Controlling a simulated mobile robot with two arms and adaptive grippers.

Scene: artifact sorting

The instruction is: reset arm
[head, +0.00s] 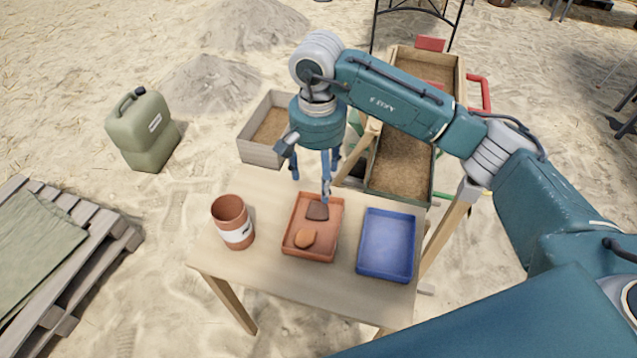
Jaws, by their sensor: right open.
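My right gripper (326,178) hangs from the teal arm that comes in from the right. It points down over the back part of the wooden table (270,274). It is open, and its near finger shows in front of the back edge of the orange tray (290,244). In that tray lie a dark brown flat piece (317,211) and a rounded orange piece (305,238). The finger's tip appears close to the dark piece; I cannot tell whether they touch. My left gripper is not in view.
A blue tray (387,246) stands right of the orange tray, and a terracotta pot (233,222) with a white band stands left. Behind are a wooden box (262,152) and a sand-filled wooden frame (402,162). A green canister (143,131) and a pallet (88,262) are at left.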

